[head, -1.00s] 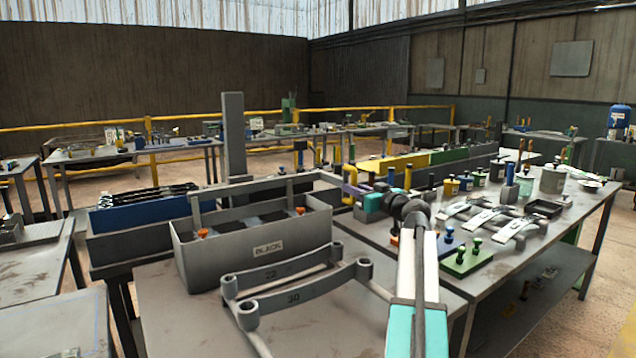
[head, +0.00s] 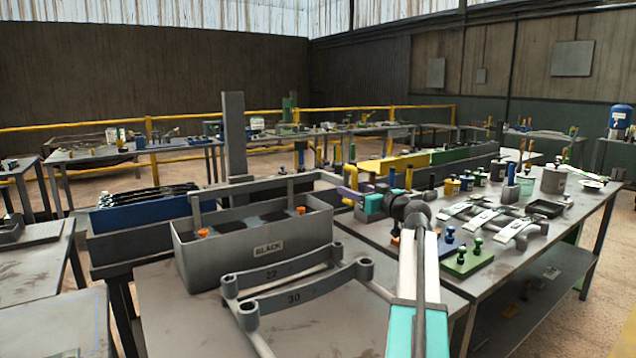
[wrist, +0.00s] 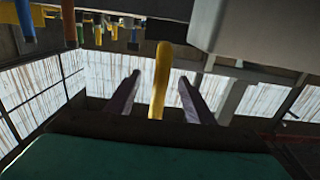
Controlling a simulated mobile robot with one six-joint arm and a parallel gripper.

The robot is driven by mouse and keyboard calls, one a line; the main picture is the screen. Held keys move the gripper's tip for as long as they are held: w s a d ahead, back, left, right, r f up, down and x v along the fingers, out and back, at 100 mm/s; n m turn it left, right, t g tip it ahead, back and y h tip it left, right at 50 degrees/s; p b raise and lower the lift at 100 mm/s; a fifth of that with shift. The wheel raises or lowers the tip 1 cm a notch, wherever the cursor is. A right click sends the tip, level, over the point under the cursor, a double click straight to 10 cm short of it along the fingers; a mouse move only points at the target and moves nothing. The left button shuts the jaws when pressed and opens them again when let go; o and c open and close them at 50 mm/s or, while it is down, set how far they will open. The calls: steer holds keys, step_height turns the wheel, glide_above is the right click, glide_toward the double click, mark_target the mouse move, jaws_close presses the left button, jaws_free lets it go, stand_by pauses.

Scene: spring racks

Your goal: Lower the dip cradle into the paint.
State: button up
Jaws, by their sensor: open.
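A grey open tank labelled BLACK (head: 190,257) stands on the near bench. Two grey uprights, one at its left (head: 197,214) and one at its back (head: 290,190), and two orange knobs (head: 301,210) show at it. I cannot tell which parts belong to the dip cradle. The inside looks dark with greyish patches; the paint level is unclear. My gripper (head: 346,194), with purple fingers, is open to the right of the tank. In the wrist view, a yellow curved handle (wrist: 161,80) stands between the open fingers (wrist: 157,95), with gaps on both sides.
A curved grey rack marked 22 and 30 (head: 305,297) lies in front of the tank. A tall grey column (head: 234,135) stands behind it. A blue bin (head: 140,216) is at the left. The right bench holds green knobs (head: 468,255), white-topped parts (head: 515,227) and pots.

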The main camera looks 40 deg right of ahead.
steer(key=shift+s, duration=0.15)
steer(key=s+b, duration=0.2)
steer(key=s, duration=0.4)
steer(key=shift+s+a+b, duration=0.25)
steer(key=shift+s+b, duration=0.1)
stand_by(0.4)
steer(key=shift+r, duration=0.1)
stand_by(0.4)
